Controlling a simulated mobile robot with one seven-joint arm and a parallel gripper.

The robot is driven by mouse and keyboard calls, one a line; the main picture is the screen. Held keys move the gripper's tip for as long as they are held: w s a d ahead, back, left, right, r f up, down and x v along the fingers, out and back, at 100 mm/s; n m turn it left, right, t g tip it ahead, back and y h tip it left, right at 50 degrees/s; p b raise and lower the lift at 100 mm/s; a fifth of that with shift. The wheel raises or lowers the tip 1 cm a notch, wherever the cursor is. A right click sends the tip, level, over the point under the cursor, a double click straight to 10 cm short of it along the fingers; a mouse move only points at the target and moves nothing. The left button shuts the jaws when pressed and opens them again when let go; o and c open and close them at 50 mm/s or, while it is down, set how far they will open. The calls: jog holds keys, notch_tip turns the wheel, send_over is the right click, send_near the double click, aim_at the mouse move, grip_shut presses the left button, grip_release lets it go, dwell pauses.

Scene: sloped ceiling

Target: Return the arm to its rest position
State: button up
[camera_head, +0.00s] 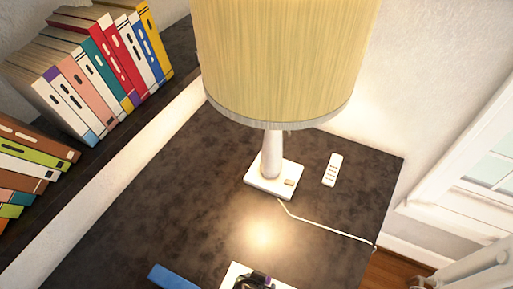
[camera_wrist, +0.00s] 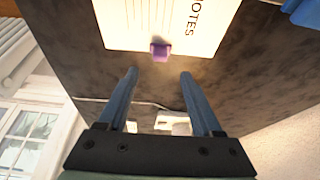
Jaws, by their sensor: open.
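My gripper (camera_wrist: 159,75) shows in the wrist view, with two blue fingers apart and nothing between their tips. A small purple block (camera_wrist: 160,51) lies on a white notes sheet (camera_wrist: 119,30), just beyond the fingertips in the picture. I cannot tell how far the fingers are above the sheet. In the head view the sheet (camera_head: 285,286) is cut off at the bottom edge, with a dark shape over it that looks like part of my gripper. The rest of my arm is not in view.
A lamp with a yellow shade (camera_head: 285,60) and white base (camera_head: 262,180) stands on the dark table (camera_head: 190,190). A white remote (camera_head: 332,170) lies right of it. A cord (camera_head: 330,228) runs to the right edge. Books (camera_head: 110,75) line the left shelf. A blue object (camera_head: 174,277) lies in front.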

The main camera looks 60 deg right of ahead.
jog(key=shift+v, duration=2.6)
jog(key=w+d+r+n+t+h, duration=0.1)
jog(key=w+r+n+t, duration=0.4)
jog(key=w+r, duration=0.9)
jog(key=w+a+r+n+t, duration=0.2)
jog(key=w+r+t, duration=0.4)
jog(key=r, duration=0.4)
jog(key=w+a+r+n+t, duration=0.2)
jog(key=w+a+r+t, duration=0.1)
jog(key=w+r, duration=0.55)
jog(key=s+a+r+n+t+y+b, duration=0.1)
jog(key=a+r+n+t, duration=0.15)
jog(key=r, duration=0.75)
jog(key=s+a+r+n+t+y, duration=0.1)
jog(key=a+r+t, duration=0.3)
jog(key=r, duration=0.6)
jog(key=s+a+r+n+t+y, duration=0.1)
jog(key=s+a+r+n+t, duration=0.1)
jog(key=r, duration=0.6)
jog(key=s+a+r+n+t+y, duration=0.2)
jog(key=s+a+r+t, duration=0.1)
jog(key=s+r, duration=0.4)
jog(key=shift+a+r+t, duration=0.25)
jog(key=shift+r+t, duration=0.2)
jog(key=shift+t, duration=0.2)
